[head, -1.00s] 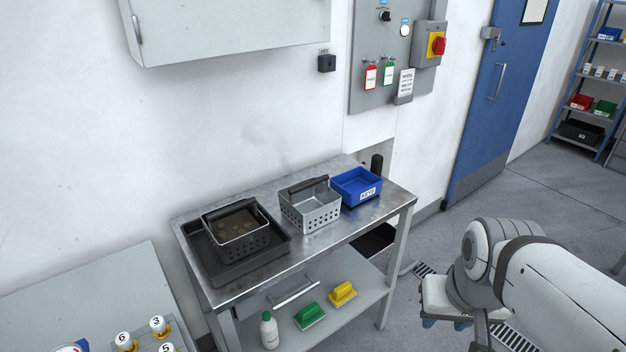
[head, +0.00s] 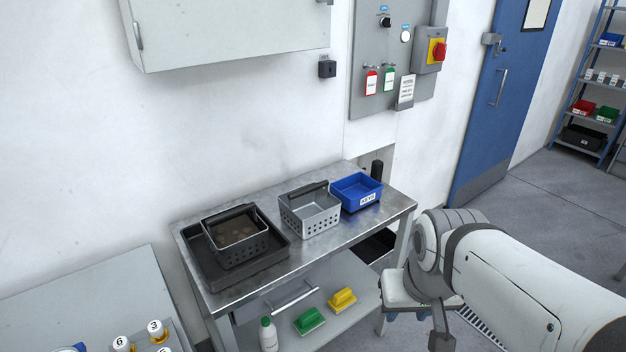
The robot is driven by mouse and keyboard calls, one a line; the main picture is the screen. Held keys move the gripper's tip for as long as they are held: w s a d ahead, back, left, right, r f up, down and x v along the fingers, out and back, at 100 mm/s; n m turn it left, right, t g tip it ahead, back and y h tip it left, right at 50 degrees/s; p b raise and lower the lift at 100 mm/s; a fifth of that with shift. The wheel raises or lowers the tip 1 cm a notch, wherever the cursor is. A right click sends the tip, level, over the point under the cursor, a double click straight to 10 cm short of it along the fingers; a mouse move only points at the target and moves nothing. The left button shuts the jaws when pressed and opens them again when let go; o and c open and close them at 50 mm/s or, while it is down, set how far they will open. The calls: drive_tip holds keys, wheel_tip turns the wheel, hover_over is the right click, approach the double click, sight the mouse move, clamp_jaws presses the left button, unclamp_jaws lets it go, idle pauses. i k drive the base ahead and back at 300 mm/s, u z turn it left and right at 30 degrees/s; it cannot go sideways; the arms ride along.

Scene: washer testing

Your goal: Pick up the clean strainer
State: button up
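The clean strainer (head: 312,222) is a light grey perforated basket with a dark handle bar. It looks empty and stands upright on the steel table in the middle of the head view. A second, dark strainer (head: 236,252) with brown residue inside stands in a black tray (head: 263,263) to its left. My arm comes in from the right. Its end, with what seems to be my gripper (head: 407,312), is low and right of the table's front right corner, apart from the strainer. Its fingers are not clear enough to tell open from shut.
A blue labelled bin (head: 357,195) stands close to the clean strainer's right. The steel table (head: 318,248) is bare in front of it. The lower shelf holds a white bottle (head: 269,335), a green brush (head: 309,321) and a yellow brush (head: 342,300). A wall cabinet (head: 235,35) hangs above.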

sight(309, 209)
drive_tip(key=i, duration=0.9)
